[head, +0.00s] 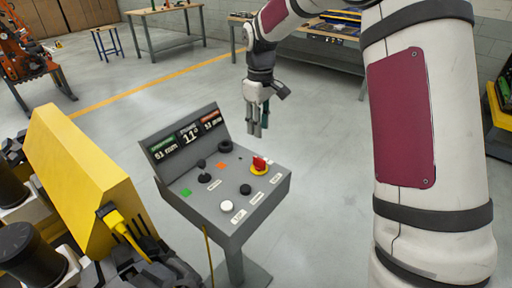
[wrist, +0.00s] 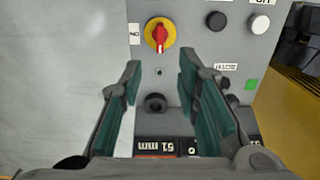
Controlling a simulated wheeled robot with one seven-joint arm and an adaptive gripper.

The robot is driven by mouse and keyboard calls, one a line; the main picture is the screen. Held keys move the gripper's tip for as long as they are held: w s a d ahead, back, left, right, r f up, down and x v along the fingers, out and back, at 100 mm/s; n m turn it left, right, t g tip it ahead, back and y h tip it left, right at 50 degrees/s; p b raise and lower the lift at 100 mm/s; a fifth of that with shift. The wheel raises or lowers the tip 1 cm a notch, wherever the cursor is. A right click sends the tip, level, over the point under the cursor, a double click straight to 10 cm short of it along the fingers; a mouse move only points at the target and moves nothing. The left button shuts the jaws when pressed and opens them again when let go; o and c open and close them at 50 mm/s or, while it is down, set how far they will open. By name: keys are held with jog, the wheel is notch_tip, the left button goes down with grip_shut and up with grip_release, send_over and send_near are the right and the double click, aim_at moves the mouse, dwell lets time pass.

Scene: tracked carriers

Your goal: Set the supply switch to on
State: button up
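A rotary switch with a red handle on a yellow disc (head: 260,165) sits on the right part of the grey control panel (head: 208,195); I take it to be the supply switch. In the wrist view the switch (wrist: 160,36) is near the top centre, its red handle pointing roughly up and down the picture. A small label beside it is too small to read. My gripper (head: 256,128) hangs above and behind the panel, apart from the switch. In the wrist view my gripper (wrist: 160,65) has its teal-padded fingers wide apart with nothing between them.
The panel also carries a white button (head: 227,206), black knobs, a green square (head: 186,191) and an upright display (head: 188,137). A yellow block-like machine part (head: 85,170) stands close on the left. Open floor lies behind the panel, with workbenches (head: 165,30) further back.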

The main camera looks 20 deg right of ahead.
aim_at(259, 159)
notch_tip(259, 159, down, 14)
jog(key=shift+r+p, duration=0.15)
jog(key=shift+p, duration=0.6)
grip_shut()
